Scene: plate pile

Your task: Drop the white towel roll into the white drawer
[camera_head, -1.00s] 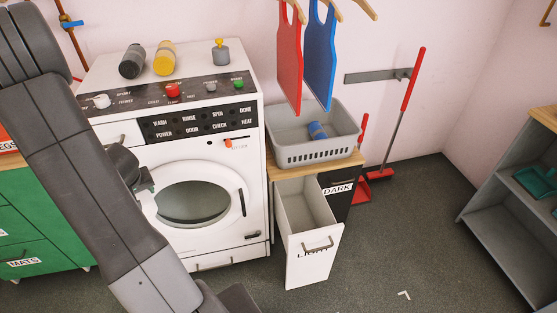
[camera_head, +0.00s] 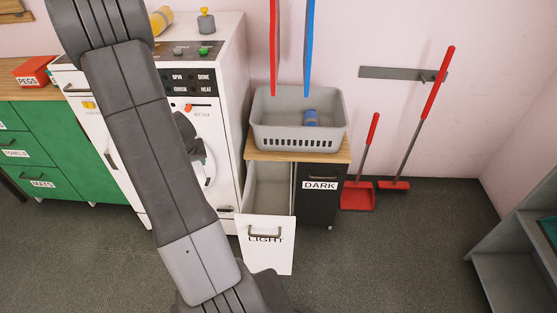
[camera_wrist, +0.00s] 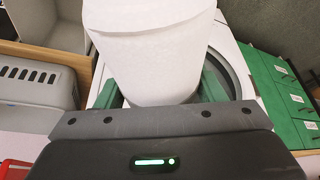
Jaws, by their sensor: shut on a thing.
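The white towel roll (camera_wrist: 150,50) stands large in the wrist view. The green fingers of my gripper (camera_wrist: 160,88) are on its two sides, shut on it. The roll is hidden in the head view, where my arm covers part of the scene. The white drawer (camera_head: 266,262), labelled LIGHT, is pulled open and its inside (camera_head: 270,185) looks empty where I can see it. My arm is to the left of the drawer in the head view.
A grey basket (camera_head: 300,137) holding a blue roll (camera_head: 311,118) stands on the wooden top above the drawers. A black drawer (camera_head: 318,205), labelled DARK, is shut beside the open one. The washing machine (camera_head: 228,95) is left.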

